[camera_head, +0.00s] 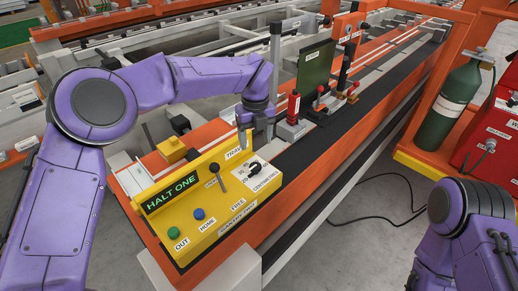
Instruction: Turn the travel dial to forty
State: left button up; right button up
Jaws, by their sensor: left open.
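The travel dial (254,168) is a small dark knob on a white scale, at the right end of the yellow control box (225,222). A "CENTIMETRES" label sits below it; the scale's numbers are too small to read surely, and so is where the knob points. My left gripper (244,141) is open and points down just above and behind the dial, near the "TRAVEL" label. It appears apart from the knob. My right arm (460,230) shows at the lower right; its gripper is out of the picture.
The box also carries a "HALT ONE" display (171,193), a green button (173,233), a blue button (198,214) and an upright lever (217,176). Behind stand a dark green panel (315,68) and red-handled clamps (294,106). A green gas cylinder (462,95) stands at right.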

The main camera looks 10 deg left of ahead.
aim_at(255, 166)
pick_arm(q)
notch_tip(255, 166, down, 9)
jog(key=p, duration=0.2)
jog(key=shift+a+p, duration=0.1)
jog(key=shift+p, duration=0.3)
jog(key=shift+s+f, duration=0.15)
jog(key=shift+f, duration=0.35)
jog(key=c, duration=1)
